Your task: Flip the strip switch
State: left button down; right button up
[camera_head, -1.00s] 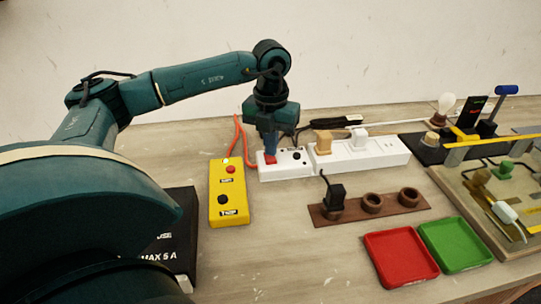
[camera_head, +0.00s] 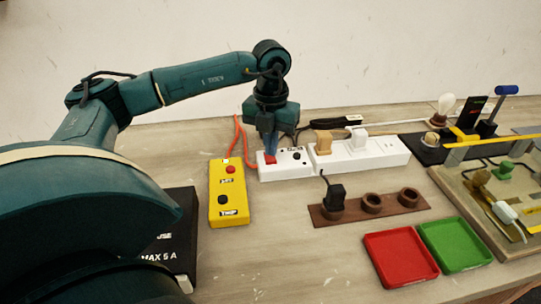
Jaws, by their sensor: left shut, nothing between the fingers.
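The white power strip (camera_head: 365,155) lies along the back of the table, with plugs in some of its sockets. Its left end is a white switch section (camera_head: 284,170) with a red switch (camera_head: 269,158) and a black round part. My left gripper (camera_head: 270,152) points down with its shut, empty fingertips right at the red switch. The fingertips partly hide the switch, and I cannot tell whether they touch it or which way it is tipped. My right gripper is out of view.
A yellow box (camera_head: 228,192) with red and black buttons stands left of the strip. A brown socket holder (camera_head: 350,211), a red tray (camera_head: 400,257) and a green tray (camera_head: 455,244) lie in front. A wiring board (camera_head: 450,178) is at the right.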

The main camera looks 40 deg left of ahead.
aim_at(270, 160)
pick_arm(q)
jog(key=shift+f+b, duration=0.7)
jog(key=shift+f, duration=0.25)
dwell(0.7)
jog(key=shift+r, duration=0.1)
jog(key=shift+r+p, duration=2.8)
jog(key=shift+r, duration=0.65)
jog(key=shift+s+f, duration=0.1)
